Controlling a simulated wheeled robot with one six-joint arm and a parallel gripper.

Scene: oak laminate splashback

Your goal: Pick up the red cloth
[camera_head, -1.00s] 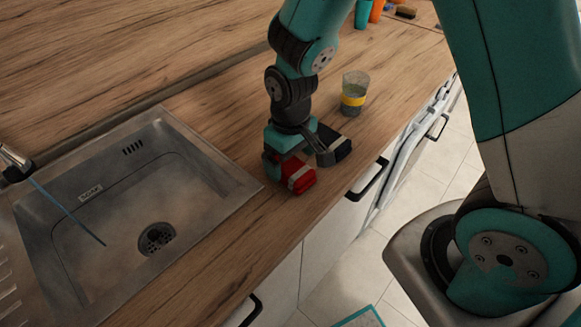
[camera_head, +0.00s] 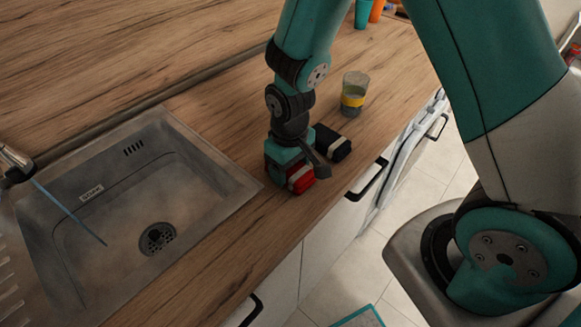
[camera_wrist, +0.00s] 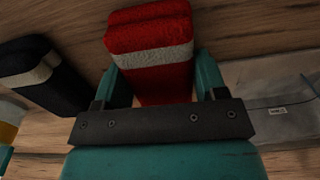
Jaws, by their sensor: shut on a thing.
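The red cloth (camera_head: 301,178) is a folded bundle with a pale band, on the wooden counter between the sink and a dark bundle. In the wrist view the red cloth (camera_wrist: 150,45) stands between the two teal fingers. My gripper (camera_head: 292,170) points down at it, and it also shows in the wrist view (camera_wrist: 158,85). It is shut on the red cloth. Part of the cloth is hidden behind the gripper in the head view. I cannot tell whether the cloth still touches the counter.
A dark folded cloth with a pale band (camera_head: 333,142) lies close beside my gripper. A clear cup with a yellow band (camera_head: 354,95) stands behind it. The steel sink (camera_head: 205,160) is at left. The counter's front edge and a black handle (camera_head: 368,180) are near at right.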

